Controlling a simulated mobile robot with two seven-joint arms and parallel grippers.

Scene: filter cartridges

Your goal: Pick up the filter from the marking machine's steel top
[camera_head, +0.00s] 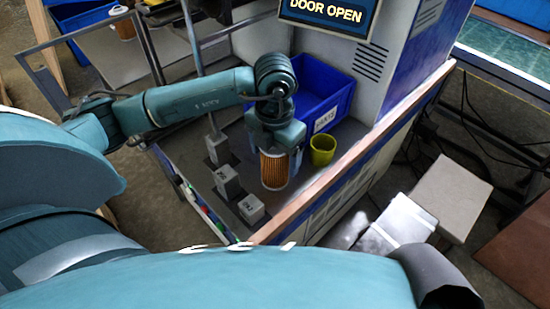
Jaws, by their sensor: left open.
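The filter (274,170) is an orange-brown pleated cylinder standing upright on the machine's dark steel top (290,207). My left gripper (275,148) comes down from above, right over the filter, and hides its upper end. The gripper is open; a finger shows just right of the filter's top. Whether the fingers touch the filter cannot be told. My right gripper is not in view.
A yellow cup (322,150) stands close to the filter's right, with a labelled blue bin (328,100) behind. Several grey marked blocks (227,182) stand to the left. A copper-coloured edge (345,163) bounds the top. The lit sign (331,12) reads "DOOR OPEN".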

